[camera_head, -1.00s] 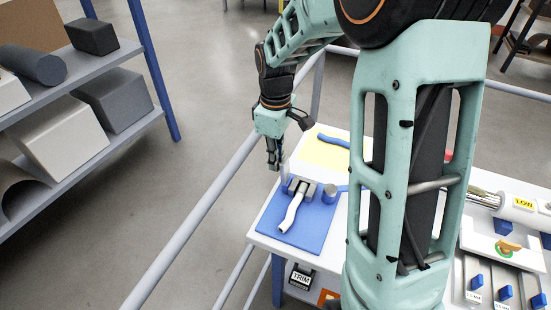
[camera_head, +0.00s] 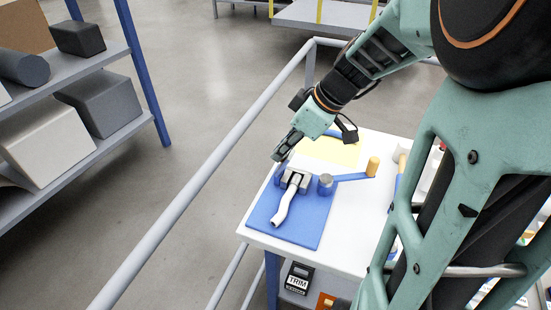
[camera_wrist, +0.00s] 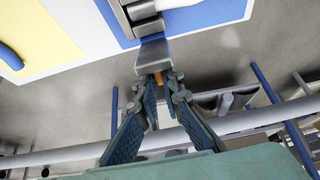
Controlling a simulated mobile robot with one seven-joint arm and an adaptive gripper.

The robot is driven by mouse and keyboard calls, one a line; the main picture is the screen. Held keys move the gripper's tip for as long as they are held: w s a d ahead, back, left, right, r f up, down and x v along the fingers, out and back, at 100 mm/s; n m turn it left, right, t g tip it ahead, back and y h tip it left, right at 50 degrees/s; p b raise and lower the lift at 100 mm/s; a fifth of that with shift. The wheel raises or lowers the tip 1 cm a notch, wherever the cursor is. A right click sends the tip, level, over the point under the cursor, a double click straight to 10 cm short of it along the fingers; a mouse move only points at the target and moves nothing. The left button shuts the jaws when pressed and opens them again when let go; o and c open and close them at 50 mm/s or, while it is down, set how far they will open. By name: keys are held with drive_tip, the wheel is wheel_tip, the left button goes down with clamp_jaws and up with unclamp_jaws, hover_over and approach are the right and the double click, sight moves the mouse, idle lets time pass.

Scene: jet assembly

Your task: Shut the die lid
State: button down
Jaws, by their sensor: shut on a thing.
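The die (camera_head: 294,180) is a small grey metal block on a blue base plate (camera_head: 311,224); a white bent tube (camera_head: 285,207) runs out of it toward the front. In the wrist view a flat grey plate, which looks like the die lid (camera_wrist: 153,52), reaches from the die (camera_wrist: 143,18) toward my gripper (camera_wrist: 162,80). My gripper's fingertips close around a small orange piece (camera_wrist: 158,78) at the plate's end. In the head view my gripper (camera_head: 280,153) is tilted, just above and behind the die. The lid's exact angle is hard to tell.
A yellow sheet (camera_head: 335,151) lies behind on the white table. A grey rail (camera_head: 215,180) runs along the left side.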

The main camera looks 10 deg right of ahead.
drive_tip(key=shift+s+d+f+t+y+b, duration=0.35)
drive_tip(key=shift+d+t+y+b, duration=0.35)
drive_tip(key=shift+b, duration=1.75)
drive_tip(key=shift+s+d+y+b, duration=0.15)
drive_tip(key=shift+y+b, duration=0.35)
drive_tip(key=shift+b, duration=0.7)
drive_tip(key=shift+r, duration=0.15)
drive_tip(key=c, duration=2.1)
unclamp_jaws()
drive_tip(key=v, duration=1.2)
drive_tip(key=shift+s+d, duration=0.1)
drive_tip(key=shift+s, duration=0.15)
